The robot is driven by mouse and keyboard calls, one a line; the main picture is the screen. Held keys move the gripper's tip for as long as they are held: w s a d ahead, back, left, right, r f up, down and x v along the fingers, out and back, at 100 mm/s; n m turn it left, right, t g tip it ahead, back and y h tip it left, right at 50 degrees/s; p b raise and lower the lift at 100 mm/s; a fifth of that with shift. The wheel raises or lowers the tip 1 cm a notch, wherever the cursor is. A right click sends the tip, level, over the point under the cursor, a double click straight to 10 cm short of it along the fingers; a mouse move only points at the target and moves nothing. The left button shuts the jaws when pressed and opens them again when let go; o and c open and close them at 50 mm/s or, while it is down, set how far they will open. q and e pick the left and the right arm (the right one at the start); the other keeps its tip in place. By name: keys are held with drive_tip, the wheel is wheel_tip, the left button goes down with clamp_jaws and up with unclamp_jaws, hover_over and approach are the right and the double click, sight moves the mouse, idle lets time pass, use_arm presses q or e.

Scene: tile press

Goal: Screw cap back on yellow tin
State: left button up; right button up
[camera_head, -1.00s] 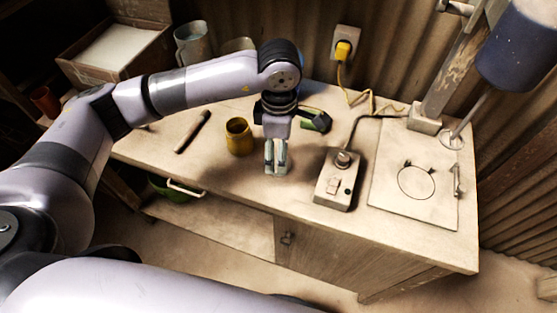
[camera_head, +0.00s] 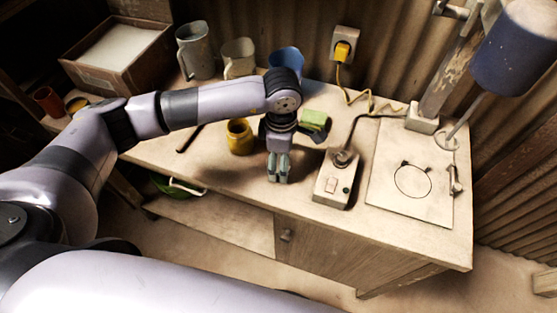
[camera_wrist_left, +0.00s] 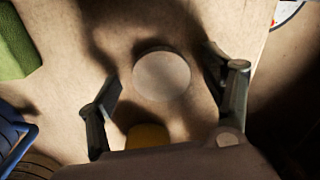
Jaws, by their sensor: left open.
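The yellow tin (camera_head: 240,138) stands upright on the workbench, just left of my left gripper (camera_head: 278,172). My left gripper points down near the bench top, open. In the left wrist view, a pale round disc (camera_wrist_left: 161,76), which looks like the cap, lies between the spread fingers (camera_wrist_left: 165,95) without visible contact. In the head view I cannot make out the disc; the gripper likely hides it. A yellow part of the tin (camera_wrist_left: 148,134) shows below the disc in the wrist view, mostly covered by the gripper body. My right gripper is out of view.
A green block (camera_head: 314,121) and a switch box (camera_head: 338,178) with a cable are right of the gripper. A blue mug (camera_head: 286,62) and two pale jugs (camera_head: 238,58) stand behind. The front bench edge is close; bare surface lies front left.

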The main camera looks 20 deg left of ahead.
use_arm(q)
drive_tip(key=shift+c, duration=0.5)
drive_tip(key=c, duration=0.7)
drive_tip(key=shift+r, duration=0.1)
wheel_tip(320, 180, up, 20)
drive_tip(key=b, duration=0.3)
